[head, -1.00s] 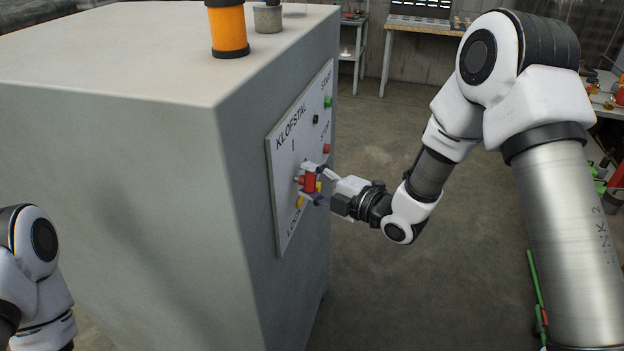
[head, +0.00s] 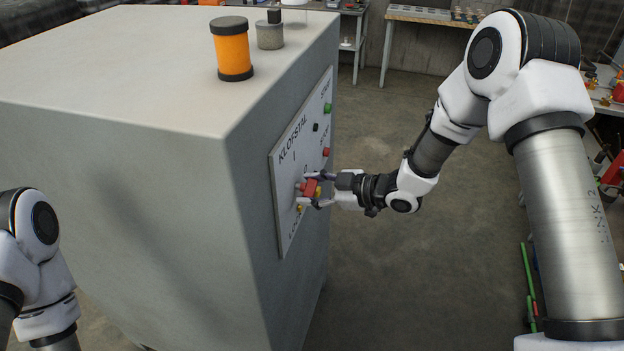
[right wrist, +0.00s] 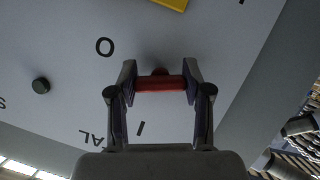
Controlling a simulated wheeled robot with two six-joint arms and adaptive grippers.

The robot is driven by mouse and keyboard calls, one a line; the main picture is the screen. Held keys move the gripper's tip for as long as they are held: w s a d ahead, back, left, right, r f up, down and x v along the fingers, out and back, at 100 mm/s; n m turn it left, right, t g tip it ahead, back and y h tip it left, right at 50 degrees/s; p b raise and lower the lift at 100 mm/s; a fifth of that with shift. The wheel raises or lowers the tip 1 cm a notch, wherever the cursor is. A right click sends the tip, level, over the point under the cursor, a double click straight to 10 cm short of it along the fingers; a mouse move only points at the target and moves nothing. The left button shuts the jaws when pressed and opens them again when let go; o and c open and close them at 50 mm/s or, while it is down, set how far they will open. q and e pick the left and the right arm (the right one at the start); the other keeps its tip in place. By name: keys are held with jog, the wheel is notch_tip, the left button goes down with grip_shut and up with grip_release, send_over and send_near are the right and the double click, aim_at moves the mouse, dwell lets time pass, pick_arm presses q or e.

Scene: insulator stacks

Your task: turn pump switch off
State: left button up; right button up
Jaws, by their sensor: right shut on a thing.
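The pump switch is a red handle (head: 309,188) on the pale control panel (head: 288,226) of the grey cabinet. My right gripper (head: 317,189) is shut on this handle, one finger above it and one below in the head view. In the right wrist view the red handle (right wrist: 160,84) lies crosswise between the two fingertips (right wrist: 159,78).
A green button (head: 327,108), a dark knob (head: 316,127) and a red button (head: 326,152) sit higher on the panel. Yellow parts show by the handle. An orange cylinder (head: 232,52) stands on the cabinet top (head: 110,60). The floor (head: 420,270) right of the cabinet is clear.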

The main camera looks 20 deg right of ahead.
jog(key=shift+r+m+g+y+p, duration=0.1)
jog(key=shift+m+g+y+p, duration=0.65)
jog(key=shift+m+p, duration=0.9)
jog(key=o, duration=1.2)
jog(key=shift+c, duration=0.2)
jog(key=v, duration=1.1)
jog(key=shift+d+r, duration=0.3)
jog(key=shift+r, duration=0.05)
jog(key=shift+s+g, duration=0.15)
jog(key=shift+g, duration=0.1)
